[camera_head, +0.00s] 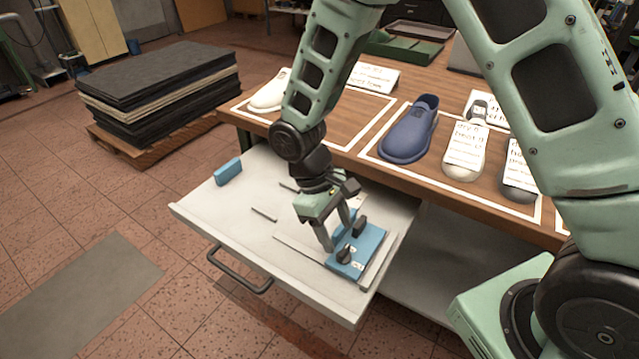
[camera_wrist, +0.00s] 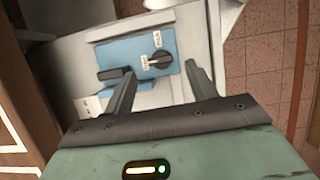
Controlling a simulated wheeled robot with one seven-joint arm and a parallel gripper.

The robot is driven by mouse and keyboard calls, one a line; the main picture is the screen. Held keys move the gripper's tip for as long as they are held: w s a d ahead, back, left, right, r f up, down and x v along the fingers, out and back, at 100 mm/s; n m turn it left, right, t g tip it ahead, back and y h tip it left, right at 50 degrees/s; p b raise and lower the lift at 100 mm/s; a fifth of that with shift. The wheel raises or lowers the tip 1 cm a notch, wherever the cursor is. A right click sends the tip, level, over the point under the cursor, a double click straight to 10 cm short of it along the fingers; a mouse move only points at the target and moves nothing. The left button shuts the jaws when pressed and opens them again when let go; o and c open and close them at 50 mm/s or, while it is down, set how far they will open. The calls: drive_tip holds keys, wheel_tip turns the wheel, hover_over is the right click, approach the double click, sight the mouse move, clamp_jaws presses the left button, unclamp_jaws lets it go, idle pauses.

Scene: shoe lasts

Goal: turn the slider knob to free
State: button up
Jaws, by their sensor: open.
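The slider (camera_head: 372,243) is a blue block on a pale rail in the pulled-out drawer; it also shows in the wrist view (camera_wrist: 112,54). Its black knob (camera_wrist: 160,60) has a pointer that lies toward the left in the wrist view, at a small white label. A second small label sits above the knob there. The lettering is too small to read. The knob also shows in the head view (camera_head: 344,255). A black handle (camera_wrist: 117,75) stands on the block left of the knob. My gripper (camera_head: 337,238) is open and empty, its fingers just short of the knob in the wrist view.
The drawer (camera_head: 215,205) holds a light-blue block (camera_head: 228,171) and thin dark bars. The wooden bench (camera_head: 345,165) behind carries a blue clog (camera_head: 409,130), white lasts and paper labels. A stack of dark sheets (camera_head: 160,80) lies on a pallet at left. Floor before the drawer is free.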

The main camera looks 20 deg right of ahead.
drive_tip(key=v, duration=1.3)
